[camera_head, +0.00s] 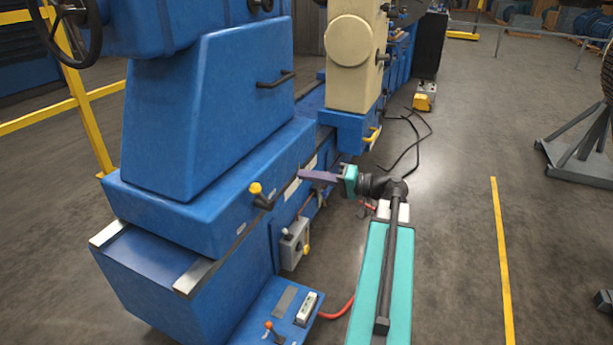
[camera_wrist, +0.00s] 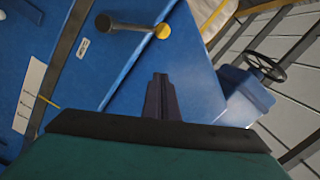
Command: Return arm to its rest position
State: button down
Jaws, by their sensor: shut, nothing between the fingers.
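My gripper (camera_head: 302,175) is at the end of my arm in the head view, pointing left at the side of the large blue machine (camera_head: 200,110). Its dark purple fingers are closed together and empty. In the wrist view the shut fingers (camera_wrist: 161,78) point at the blue machine's surface (camera_wrist: 120,70). A lever with a yellow knob (camera_head: 255,188) is left of the fingertips in the head view. It also shows above the fingers in the wrist view (camera_wrist: 162,30). I cannot tell whether the fingertips touch the machine.
Yellow railing (camera_head: 85,115) stands at the far left. A control box (camera_head: 294,243) and a blue pedal unit (camera_head: 290,315) are low on the machine. Black cables (camera_head: 412,140) lie on the floor. Open floor with a yellow line (camera_head: 502,260) is to the right, before a grey stand (camera_head: 580,160).

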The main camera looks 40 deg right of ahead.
jog(key=w+a+f+g+p, duration=0.4)
jog(key=a+f+g+p, duration=0.15)
jog(key=a+f, duration=0.95)
jog(key=s+a+f+g+p, duration=0.2)
jog(key=a+f+g, duration=0.1)
jog(key=a+f, duration=0.3)
jog(key=s+a+f+g+p, duration=0.1)
jog(key=s+a+f+g, duration=0.2)
jog(key=a+f, duration=0.3)
jog(key=s+a+f+n+g+h+p, duration=0.3)
jog(key=s+a+f+g+p, duration=0.25)
jog(key=s+a+f, duration=0.5)
jog(key=s+f+n+g+h+p, duration=0.2)
jog(key=s+h, duration=0.3)
jog(key=s, duration=1)
jog(key=shift+s+d+f+n+g+h+p, duration=0.2)
jog(key=shift+s+n+g+h+p, duration=0.1)
jog(key=shift+n+g+p, duration=0.5)
